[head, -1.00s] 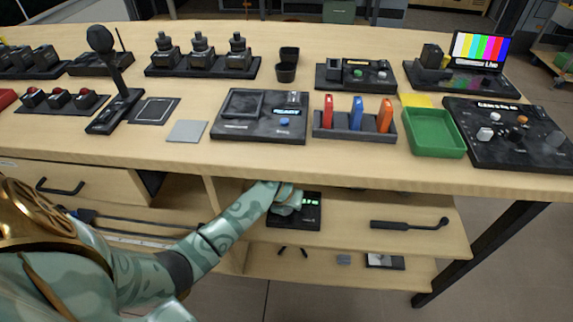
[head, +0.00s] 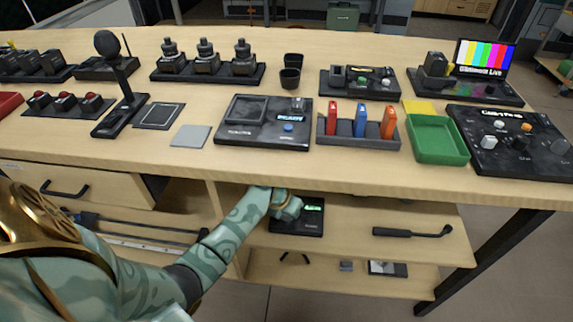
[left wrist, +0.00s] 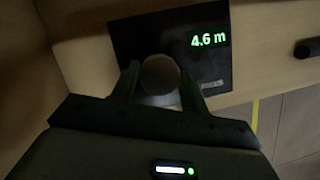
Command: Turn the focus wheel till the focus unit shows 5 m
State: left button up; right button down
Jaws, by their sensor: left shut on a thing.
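The focus unit (head: 312,222) is a dark box with a green display on the shelf under the table. In the left wrist view the focus unit (left wrist: 217,75) shows 4.6 m. The focus wheel (left wrist: 160,75) is a round grey knob on it, to the left of the display. My left gripper (left wrist: 160,85) is shut on the wheel, a finger on each side. In the head view my left gripper (head: 288,208) covers the left part of the unit and hides the wheel. My right gripper is not in view.
The table's front edge (head: 350,185) overhangs the shelf above my left arm. A black handled tool (head: 412,232) lies to the right on the same shelf. A lower shelf (head: 330,280) holds small items. The shelf between the unit and the tool is clear.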

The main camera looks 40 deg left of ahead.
pick_arm(q)
jog(key=shift+m, duration=0.3)
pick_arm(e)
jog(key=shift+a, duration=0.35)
pick_arm(q)
jog(key=o, duration=1)
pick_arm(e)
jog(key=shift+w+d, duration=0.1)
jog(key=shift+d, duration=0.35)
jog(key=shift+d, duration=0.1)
